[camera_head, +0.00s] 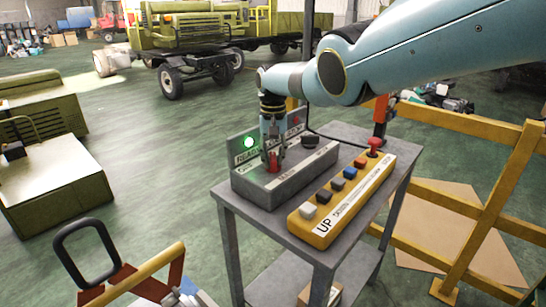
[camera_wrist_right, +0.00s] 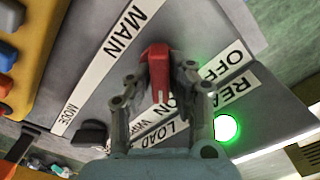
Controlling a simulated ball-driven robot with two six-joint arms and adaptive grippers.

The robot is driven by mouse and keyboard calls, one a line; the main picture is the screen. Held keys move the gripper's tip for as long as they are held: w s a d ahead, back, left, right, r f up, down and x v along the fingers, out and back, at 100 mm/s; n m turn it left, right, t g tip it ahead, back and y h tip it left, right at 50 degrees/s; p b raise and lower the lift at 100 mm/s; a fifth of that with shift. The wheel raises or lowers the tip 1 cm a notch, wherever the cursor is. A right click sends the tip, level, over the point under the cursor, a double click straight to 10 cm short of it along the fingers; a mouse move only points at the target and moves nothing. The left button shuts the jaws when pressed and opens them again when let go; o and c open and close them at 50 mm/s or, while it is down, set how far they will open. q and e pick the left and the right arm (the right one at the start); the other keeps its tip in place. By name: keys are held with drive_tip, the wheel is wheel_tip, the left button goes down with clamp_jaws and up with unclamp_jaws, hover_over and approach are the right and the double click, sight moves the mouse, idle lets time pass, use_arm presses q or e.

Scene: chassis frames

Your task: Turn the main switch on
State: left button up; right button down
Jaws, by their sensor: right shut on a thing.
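The main switch is a red handle (camera_head: 273,161) on the grey control box (camera_head: 307,172), which stands on a metal cart. It also shows in the right wrist view (camera_wrist_right: 158,66), beside labels reading MAIN, OFF and ON. My right gripper (camera_head: 272,152) comes down from above with its fingers on both sides of the red handle, shut on it. The fingers hide part of the ON label. A green lamp (camera_head: 249,142) beside the READY label is lit. My left gripper is not in view.
A yellow button box (camera_head: 325,225) with several coloured buttons and a red knob (camera_head: 374,146) lies beside the grey box. A black knob (camera_head: 310,142) sits on the grey box. A yellow barrier (camera_head: 480,200) stands right of the cart.

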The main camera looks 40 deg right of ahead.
sight(273, 156)
idle(0.4)
drive_tip(key=c, duration=1.2)
unclamp_jaws()
drive_tip(key=shift+c, duration=0.2)
wheel_tip(273, 156, up, 12)
drive_tip(key=shift+f, duration=0.1)
